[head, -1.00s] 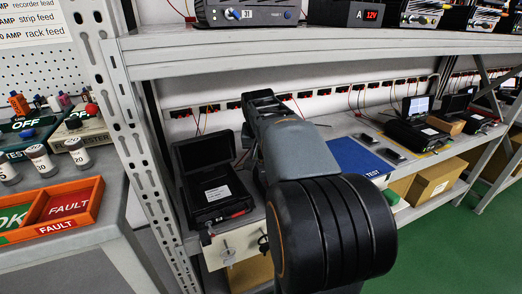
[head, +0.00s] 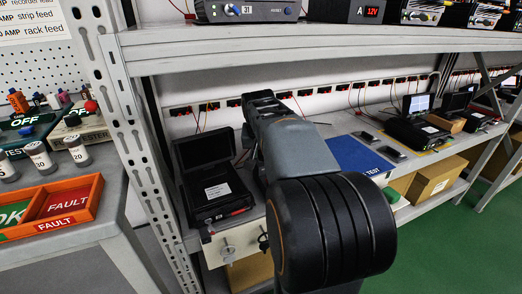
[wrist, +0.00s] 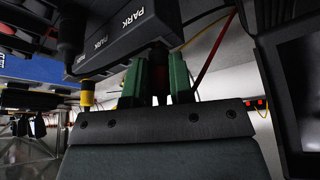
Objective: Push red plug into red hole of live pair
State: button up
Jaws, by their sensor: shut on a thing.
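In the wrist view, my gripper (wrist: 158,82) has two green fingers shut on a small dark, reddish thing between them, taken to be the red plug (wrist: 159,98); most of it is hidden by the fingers. The fingertips are right beside a dark block marked PARK (wrist: 125,35). I cannot tell whether the plug is in the block. A red wire (wrist: 213,53) runs up to the right of the fingers. In the head view my arm hides the gripper. Pairs of red and black sockets (head: 181,111) line the back wall; I cannot tell which is live.
A yellow plug (wrist: 87,96) stands left of the fingers. An open black case (head: 215,190) sits left of my arm, a blue TEST mat (head: 355,153) right of it. The upper shelf edge (head: 300,41) runs above. An orange tray (head: 85,215) lies at left.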

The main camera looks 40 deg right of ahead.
jog(key=shift+f, duration=0.3)
dwell(0.4)
jog(key=o, duration=0.8)
jog(key=shift+o, duration=0.6)
jog(key=o, duration=0.3)
jog(key=shift+r, duration=0.1)
jog(key=shift+r+p, duration=2.4)
jog(key=shift+r, duration=0.25)
